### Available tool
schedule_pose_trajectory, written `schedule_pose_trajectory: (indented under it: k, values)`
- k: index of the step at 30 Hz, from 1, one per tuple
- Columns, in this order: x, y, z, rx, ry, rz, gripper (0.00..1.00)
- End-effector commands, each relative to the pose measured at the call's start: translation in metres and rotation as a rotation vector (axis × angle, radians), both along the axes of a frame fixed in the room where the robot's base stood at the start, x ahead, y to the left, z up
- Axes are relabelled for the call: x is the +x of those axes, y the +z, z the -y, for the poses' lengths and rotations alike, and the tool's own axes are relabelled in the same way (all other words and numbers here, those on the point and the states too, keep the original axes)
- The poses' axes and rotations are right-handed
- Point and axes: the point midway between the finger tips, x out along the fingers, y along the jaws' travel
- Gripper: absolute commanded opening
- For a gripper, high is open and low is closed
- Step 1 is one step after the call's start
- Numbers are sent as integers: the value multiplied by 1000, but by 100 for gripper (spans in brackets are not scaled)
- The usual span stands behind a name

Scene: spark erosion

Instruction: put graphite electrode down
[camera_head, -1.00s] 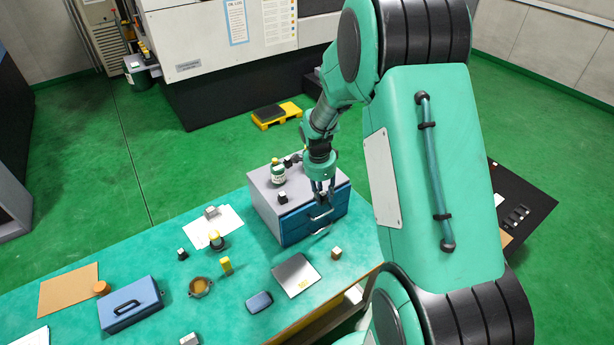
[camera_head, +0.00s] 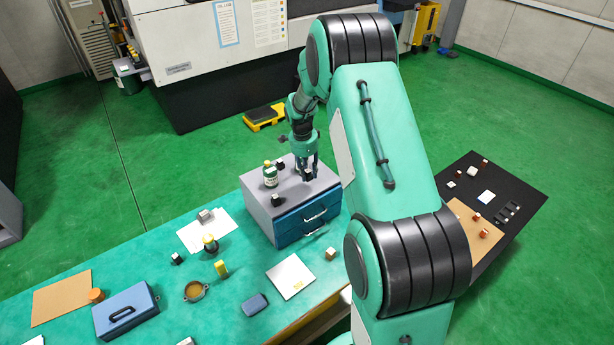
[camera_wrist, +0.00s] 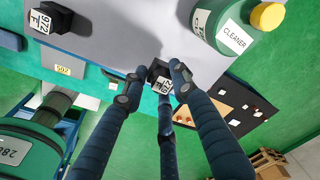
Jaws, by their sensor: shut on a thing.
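The graphite electrode is a small dark block with a white label (camera_wrist: 163,84), between my fingertips in the wrist view. It also shows as a dark block (camera_head: 308,174) under my wrist in the head view. My gripper (camera_wrist: 156,88) is shut on it, over the right part of the grey top of the drawer cabinet (camera_head: 258,191). The exact gap below the block cannot be told. A similar dark labelled block (camera_head: 277,200) stands at the cabinet's front left, also in the wrist view (camera_wrist: 45,18). Another dark block (camera_head: 280,166) is at the back.
A green cleaner bottle (camera_head: 270,177) stands on the cabinet top, close to my fingers in the wrist view (camera_wrist: 222,22). Blue drawers (camera_head: 304,219) face the front. The green bench (camera_head: 235,237) holds a blue box (camera_head: 125,309) and a grey plate (camera_head: 290,276).

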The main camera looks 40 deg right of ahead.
Motion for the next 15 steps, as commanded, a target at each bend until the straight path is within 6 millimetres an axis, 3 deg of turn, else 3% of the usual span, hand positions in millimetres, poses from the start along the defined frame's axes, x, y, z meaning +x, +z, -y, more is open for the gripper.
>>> schedule_pose_trajectory:
  k: [6,15]
  values:
    - [13,-2,6,0,0,-1,2]
    - [14,-2,6,0,0,-1,2]
